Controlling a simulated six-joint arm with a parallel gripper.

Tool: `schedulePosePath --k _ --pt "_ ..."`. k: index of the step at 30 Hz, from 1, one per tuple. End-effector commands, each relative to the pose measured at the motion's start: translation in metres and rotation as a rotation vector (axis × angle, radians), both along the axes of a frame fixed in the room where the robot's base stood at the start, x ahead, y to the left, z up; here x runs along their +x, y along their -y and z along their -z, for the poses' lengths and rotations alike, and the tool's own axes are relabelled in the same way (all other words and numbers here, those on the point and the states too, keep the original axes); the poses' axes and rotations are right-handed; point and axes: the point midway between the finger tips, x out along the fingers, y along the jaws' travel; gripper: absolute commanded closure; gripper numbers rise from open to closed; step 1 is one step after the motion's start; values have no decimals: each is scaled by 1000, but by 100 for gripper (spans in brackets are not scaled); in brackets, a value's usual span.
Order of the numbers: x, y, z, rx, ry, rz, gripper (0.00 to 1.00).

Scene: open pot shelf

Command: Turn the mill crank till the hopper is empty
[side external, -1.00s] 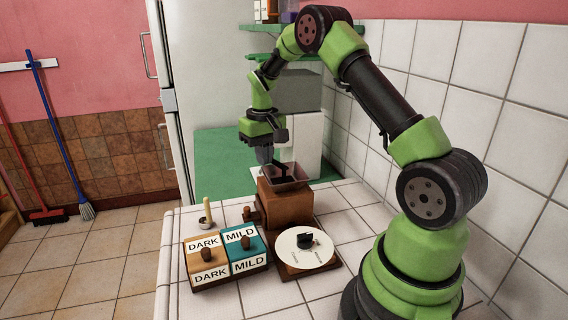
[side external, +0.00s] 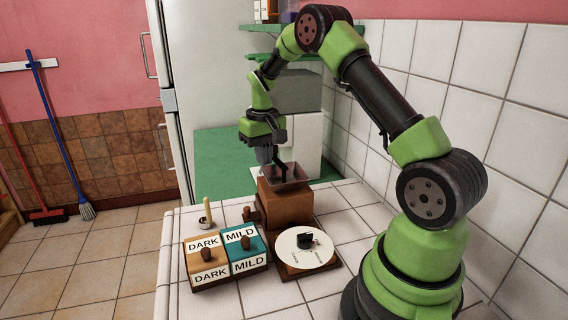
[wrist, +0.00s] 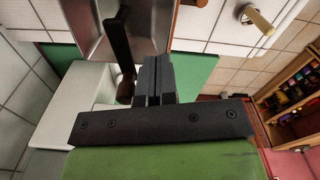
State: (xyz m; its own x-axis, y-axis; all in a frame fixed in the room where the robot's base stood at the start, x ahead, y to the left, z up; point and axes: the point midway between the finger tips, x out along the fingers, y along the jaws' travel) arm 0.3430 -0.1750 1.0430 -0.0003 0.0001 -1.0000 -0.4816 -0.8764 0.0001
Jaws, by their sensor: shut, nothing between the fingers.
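The mill is a brown wooden box (side external: 285,208) on the tiled counter, with a grey metal hopper (side external: 298,175) on top. Its black crank arm (wrist: 118,38) crosses the hopper and ends in a brown wooden knob (wrist: 126,90). My gripper (side external: 265,158) is beside the hopper at crank height, pointing down. In the wrist view its fingers (wrist: 157,75) are shut together with nothing between them, right beside the knob. I cannot tell whether they touch it. The visible hopper wall is bare metal; its bottom is not clearly seen.
Boxes labelled DARK (side external: 207,262) and MILD (side external: 244,252) stand at the front left. A white round dial with a black knob (side external: 306,240) lies in front of the mill. A small cup with a pale stick (side external: 206,218) stands behind the boxes. A tiled wall is at right.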

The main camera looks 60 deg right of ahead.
Motion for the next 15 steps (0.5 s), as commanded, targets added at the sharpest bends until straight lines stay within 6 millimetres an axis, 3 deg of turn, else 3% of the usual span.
schedulePosePath --k 15 --pt "1 -1 -36 -2 4 1 100"
